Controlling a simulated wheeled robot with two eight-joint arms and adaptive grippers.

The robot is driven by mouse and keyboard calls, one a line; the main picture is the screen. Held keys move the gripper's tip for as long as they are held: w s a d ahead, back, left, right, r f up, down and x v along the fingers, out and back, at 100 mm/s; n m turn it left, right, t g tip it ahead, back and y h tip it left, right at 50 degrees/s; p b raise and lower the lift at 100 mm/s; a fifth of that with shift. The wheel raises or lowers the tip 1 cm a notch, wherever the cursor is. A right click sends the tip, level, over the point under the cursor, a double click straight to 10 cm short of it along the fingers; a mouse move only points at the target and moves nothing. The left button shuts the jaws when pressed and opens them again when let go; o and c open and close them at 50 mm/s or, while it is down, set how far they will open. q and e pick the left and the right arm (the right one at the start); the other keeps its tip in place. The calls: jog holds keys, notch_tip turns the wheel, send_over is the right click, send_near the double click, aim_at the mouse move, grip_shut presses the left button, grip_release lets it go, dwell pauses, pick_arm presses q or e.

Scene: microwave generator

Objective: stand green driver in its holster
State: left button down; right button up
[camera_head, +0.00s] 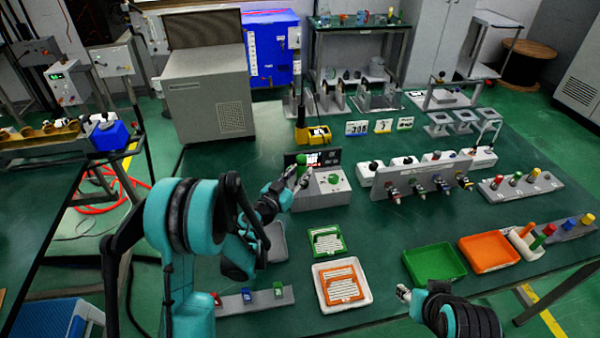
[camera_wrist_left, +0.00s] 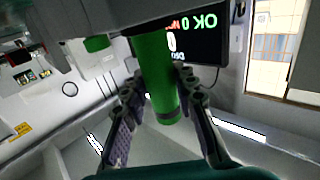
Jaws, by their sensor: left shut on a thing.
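My left gripper (camera_head: 292,183) is shut on the green driver (camera_head: 302,160), holding it by the grey test box with its green end up. In the left wrist view the driver (camera_wrist_left: 160,75) is a green cylinder between the two fingers (camera_wrist_left: 162,100). Its lower end is hidden in the head view. I cannot tell which holder is the green driver's holster. My right gripper (camera_head: 405,293) is low in the head view, apart from these things; its jaws are too small to read.
Green (camera_head: 434,262) and orange (camera_head: 489,251) trays lie left of the white holder. A rack with coloured knobs (camera_head: 520,190) stands behind.

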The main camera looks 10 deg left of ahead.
pick_arm(q)
jog(key=shift+f, duration=0.15)
jog(key=c, duration=1.1)
grip_release()
notch_tip(320, 180, up, 10)
jog(key=shift+r, duration=0.15)
jog(key=s+a+r+n+t+y, duration=0.1)
jog(key=s+a+r+n+y, duration=0.3)
jog(key=s+a+r+y, duration=0.3)
jog(key=s+a+n+g+y, duration=0.2)
jog(key=s+a+n+y, duration=0.1)
jog(key=s+a, duration=0.15)
jog(key=s+d+f+m+g+h, duration=0.1)
jog(key=s+d+f+g, duration=0.1)
jog(key=s+f, duration=0.3)
jog(key=s+d+f+m+g+h, duration=0.1)
jog(key=s+d+f+g, duration=0.2)
jog(key=s, duration=0.7)
jog(key=s+d+f+m+g+h, duration=0.1)
jog(key=s+d+f+g+h, duration=0.1)
jog(key=s+f, duration=0.5)
jog(key=shift+s+d+f+g, duration=0.25)
jog(key=shift+s+d+g, duration=0.1)
jog(key=shift+d+g, duration=0.4)
